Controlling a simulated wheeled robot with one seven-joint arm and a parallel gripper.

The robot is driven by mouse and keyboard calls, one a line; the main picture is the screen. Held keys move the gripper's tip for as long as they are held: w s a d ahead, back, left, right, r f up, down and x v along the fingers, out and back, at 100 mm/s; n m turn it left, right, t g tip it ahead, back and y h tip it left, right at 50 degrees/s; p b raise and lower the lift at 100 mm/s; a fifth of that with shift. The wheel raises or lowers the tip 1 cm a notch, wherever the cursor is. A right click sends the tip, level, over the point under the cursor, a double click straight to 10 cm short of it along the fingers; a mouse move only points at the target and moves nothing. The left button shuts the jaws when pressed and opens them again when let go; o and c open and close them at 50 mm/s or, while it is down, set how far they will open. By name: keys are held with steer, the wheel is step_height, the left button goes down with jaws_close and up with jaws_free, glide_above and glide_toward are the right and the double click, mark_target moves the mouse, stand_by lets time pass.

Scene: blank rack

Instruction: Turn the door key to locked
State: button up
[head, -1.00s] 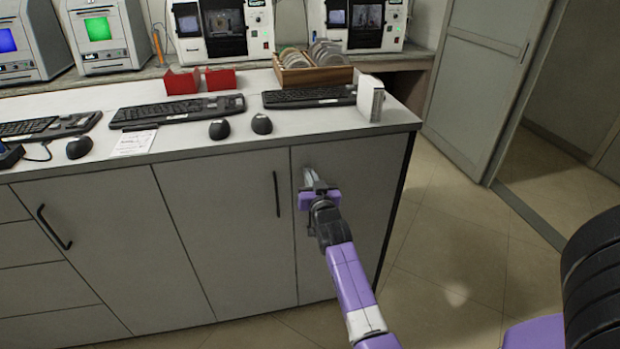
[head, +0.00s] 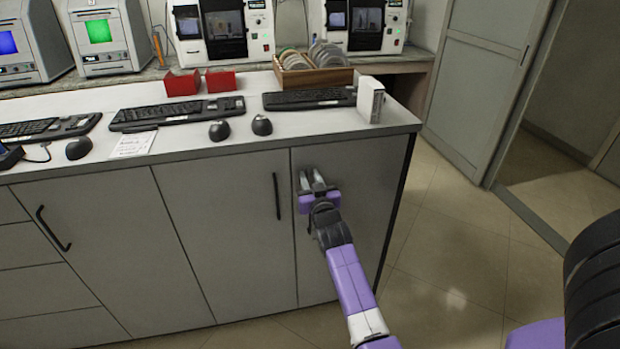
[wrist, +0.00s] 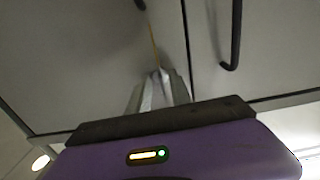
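My gripper (head: 312,176) is at the upper left of the right-hand grey cabinet door (head: 350,235), its fingers pointing at the door front. In the wrist view the pale fingers (wrist: 158,92) reach toward the door beside the seam between the doors. A thin tan cord (wrist: 152,40) runs from the fingertips to a dark piece (wrist: 140,4) at the top edge. The key and its lock are hidden at the fingertips; I cannot tell which way the key is turned.
The neighbouring door has a black bar handle (head: 277,195), also in the wrist view (wrist: 235,40). The counter (head: 200,150) above carries keyboards, mice, red holders (head: 182,83) and a white box (head: 370,98). The floor (head: 450,240) to the right is clear.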

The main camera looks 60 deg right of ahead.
steer(key=shift+a, duration=0.15)
steer(key=shift+s+a+f+b, duration=0.15)
steer(key=shift+s+a+b, duration=0.2)
steer(key=shift+a+b, duration=0.3)
steer(key=b+v, duration=0.4)
steer(key=v, duration=0.2)
steer(key=shift+s+r, duration=0.2)
steer(key=shift+s, duration=0.05)
steer(key=shift+d, duration=0.15)
